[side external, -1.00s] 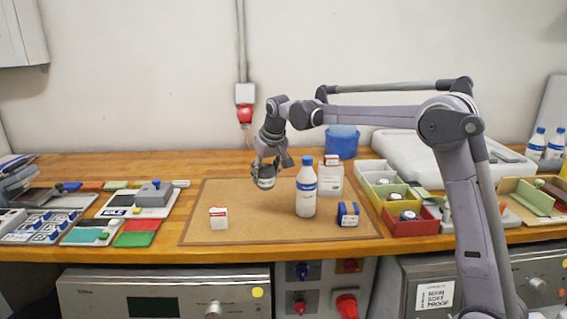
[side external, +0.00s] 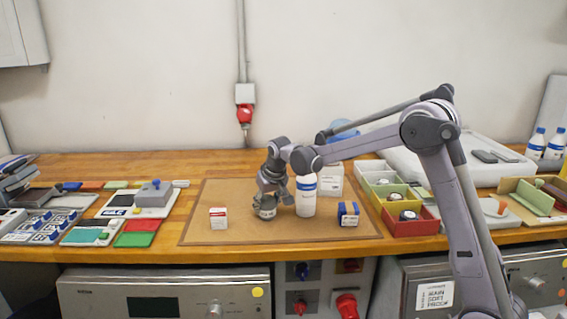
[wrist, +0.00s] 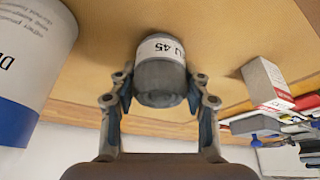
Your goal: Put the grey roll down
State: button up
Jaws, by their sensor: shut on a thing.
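The grey roll (wrist: 161,72) has a white label band reading "U 45" and sits between the fingers of my gripper (wrist: 160,105) in the wrist view. In the side view my gripper (side external: 268,203) is low over the brown mat (side external: 235,190), shut on the roll (side external: 266,213). The roll is at or very near the mat surface; I cannot tell whether it touches. My fingers hide part of it.
A white bottle with a blue label (side external: 306,197) stands close to the right of my gripper. A small red-and-white box (side external: 218,218) is to the left. A blue box (side external: 348,213) and a white container (side external: 331,181) are to the right. The front-middle mat is clear.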

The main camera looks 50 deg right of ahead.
jog(key=shift+f, duration=0.1)
jog(key=o, duration=1.1)
jog(key=shift+o, duration=0.2)
jog(key=v, duration=1.2)
jog(key=s+a+f+n+t, duration=0.1)
jog(key=s+a, duration=0.3)
jog(key=s, duration=0.8)
jog(key=s+a+f+n+t+y, duration=0.1)
jog(key=s+a+f, duration=0.3)
jog(key=s, duration=0.9)
jog(key=shift+a+n+t+y, duration=0.3)
jog(key=shift+a+n+t, duration=0.2)
jog(key=shift+a+n, duration=0.3)
jog(key=shift+f, duration=0.15)
